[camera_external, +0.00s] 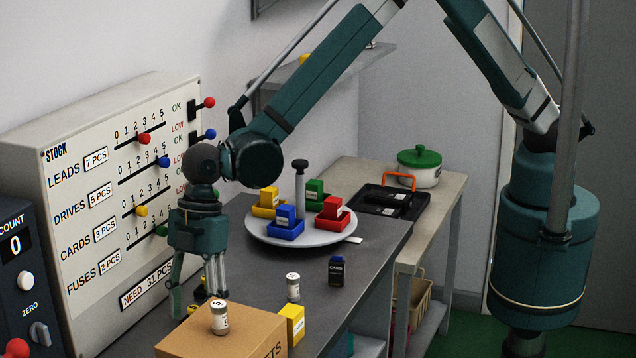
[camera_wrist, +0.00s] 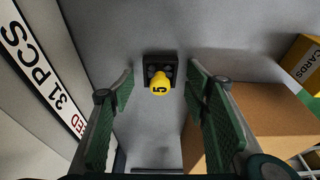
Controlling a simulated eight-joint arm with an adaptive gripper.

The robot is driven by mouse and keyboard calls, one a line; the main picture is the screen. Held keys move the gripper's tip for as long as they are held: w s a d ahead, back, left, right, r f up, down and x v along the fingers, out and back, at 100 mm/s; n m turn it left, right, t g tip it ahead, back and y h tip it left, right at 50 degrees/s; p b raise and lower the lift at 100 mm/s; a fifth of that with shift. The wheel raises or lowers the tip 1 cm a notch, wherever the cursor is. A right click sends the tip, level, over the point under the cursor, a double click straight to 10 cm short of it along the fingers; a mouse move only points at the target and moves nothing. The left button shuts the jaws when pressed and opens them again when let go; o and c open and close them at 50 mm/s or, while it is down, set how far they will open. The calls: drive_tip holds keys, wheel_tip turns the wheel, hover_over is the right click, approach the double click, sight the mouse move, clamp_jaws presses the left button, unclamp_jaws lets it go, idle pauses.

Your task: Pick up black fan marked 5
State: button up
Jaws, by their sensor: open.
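The black fan (camera_wrist: 148,60) shows in the wrist view as a small dark square with a yellow round hub marked 5. It lies on the grey bench top, apart from the box beside it. My gripper (camera_wrist: 161,78) is open and empty, with one green-padded finger on each side of the fan in that view. In the external view my gripper (camera_external: 198,300) points down at the bench's near left, close to the stock panel. There the fan is mostly hidden behind the fingers and box; only dark and yellow bits show between the fingers.
A cardboard box (camera_external: 240,335) stands close right of my gripper with a white bottle (camera_external: 219,318) on top. The stock panel (camera_external: 90,190) borders the left. A turntable (camera_external: 335,237) holds coloured bins.

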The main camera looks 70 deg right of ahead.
sight(193, 307)
drive_tip(key=c, duration=1)
drive_tip(key=shift+r, duration=0.1)
drive_tip(key=shift+r, duration=4.95)
